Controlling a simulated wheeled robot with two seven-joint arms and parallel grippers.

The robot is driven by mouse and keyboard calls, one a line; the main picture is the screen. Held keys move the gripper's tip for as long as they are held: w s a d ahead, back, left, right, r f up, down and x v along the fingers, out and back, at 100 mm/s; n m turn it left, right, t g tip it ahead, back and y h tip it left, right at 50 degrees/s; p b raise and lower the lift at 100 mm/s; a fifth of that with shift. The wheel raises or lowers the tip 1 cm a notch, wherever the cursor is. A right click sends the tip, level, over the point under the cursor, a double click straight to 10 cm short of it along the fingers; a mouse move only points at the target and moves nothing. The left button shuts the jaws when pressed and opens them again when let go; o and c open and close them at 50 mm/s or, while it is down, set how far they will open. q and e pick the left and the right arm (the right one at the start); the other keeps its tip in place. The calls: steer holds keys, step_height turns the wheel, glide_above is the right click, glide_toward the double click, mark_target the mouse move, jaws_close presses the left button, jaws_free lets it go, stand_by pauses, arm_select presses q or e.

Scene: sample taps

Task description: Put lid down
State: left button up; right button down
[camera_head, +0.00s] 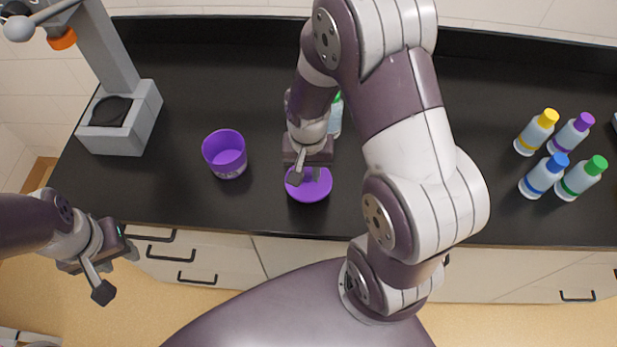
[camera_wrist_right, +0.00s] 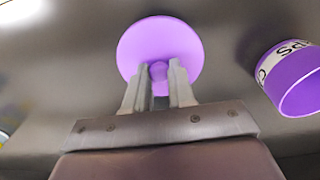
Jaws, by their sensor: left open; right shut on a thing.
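A round purple lid (camera_head: 312,190) is at the counter's front middle in the head view, under my right gripper (camera_head: 305,176). In the right wrist view the lid (camera_wrist_right: 160,48) shows as a disc, and my right gripper (camera_wrist_right: 158,78) is shut on its knob. I cannot tell whether the lid touches the counter. An open purple cup (camera_head: 226,154) stands upright to the left of the lid; it also shows at the right of the right wrist view (camera_wrist_right: 294,80). My left gripper (camera_head: 118,274) is open and empty, in front of the counter at the lower left.
Several bottles with coloured caps (camera_head: 560,160) stand at the right of the black counter (camera_head: 260,80). Another bottle (camera_head: 336,115) is partly hidden behind my right arm. A grey device (camera_head: 120,115) stands at the back left. The counter between device and cup is clear.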

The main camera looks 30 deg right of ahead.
mark_target(308, 174)
step_height(308, 174, down, 4)
